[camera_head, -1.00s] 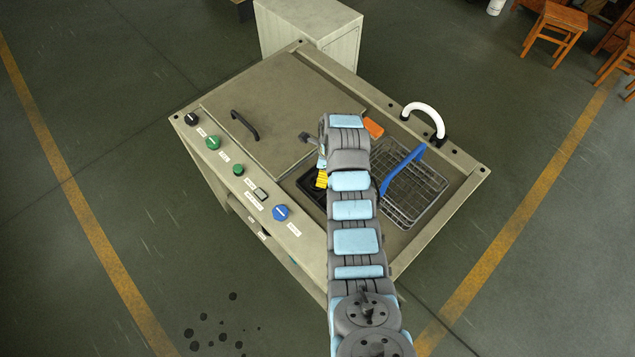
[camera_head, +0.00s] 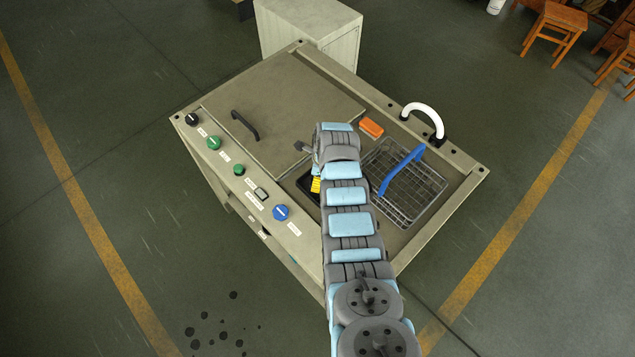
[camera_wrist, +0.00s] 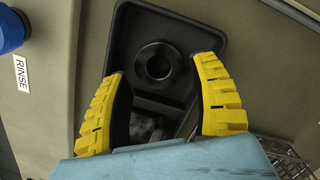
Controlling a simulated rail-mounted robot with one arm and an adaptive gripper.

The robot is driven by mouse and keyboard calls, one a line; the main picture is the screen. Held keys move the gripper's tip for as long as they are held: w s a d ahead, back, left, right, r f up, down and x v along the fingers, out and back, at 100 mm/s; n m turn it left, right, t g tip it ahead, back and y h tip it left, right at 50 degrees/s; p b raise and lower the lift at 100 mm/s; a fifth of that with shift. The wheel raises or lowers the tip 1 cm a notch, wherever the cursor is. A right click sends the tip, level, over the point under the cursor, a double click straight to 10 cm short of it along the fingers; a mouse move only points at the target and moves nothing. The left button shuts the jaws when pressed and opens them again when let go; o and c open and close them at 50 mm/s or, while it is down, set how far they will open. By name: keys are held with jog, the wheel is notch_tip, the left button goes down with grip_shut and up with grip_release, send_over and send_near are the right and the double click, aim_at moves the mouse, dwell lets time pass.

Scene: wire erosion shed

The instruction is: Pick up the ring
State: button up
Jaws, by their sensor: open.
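The ring (camera_wrist: 171,69) is a thick black ring with a round hole. It lies in a compartment of a black tray (camera_wrist: 208,38) in the wrist view. My gripper (camera_wrist: 159,68) is open, with its two yellow fingers apart on either side of the ring in that view. The fingers do not visibly touch it, and I cannot tell the height left above it. In the head view my arm hides the ring and most of the tray; only a bit of yellow finger (camera_head: 315,185) shows.
A wire basket (camera_head: 415,190) with a blue handle (camera_head: 400,170) stands right of my arm in the machine's basin. An orange block (camera_head: 371,127) lies behind it. A blue knob (camera_head: 281,212) and a closed lid (camera_head: 270,110) are to the left. A grey blurred item (camera_wrist: 146,126) sits in another tray compartment.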

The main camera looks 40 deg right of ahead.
jog(key=shift+w+a+f, duration=0.1)
jog(key=shift+a+f, duration=0.05)
jog(key=shift+f, duration=1.15)
jog(key=c, duration=0.9)
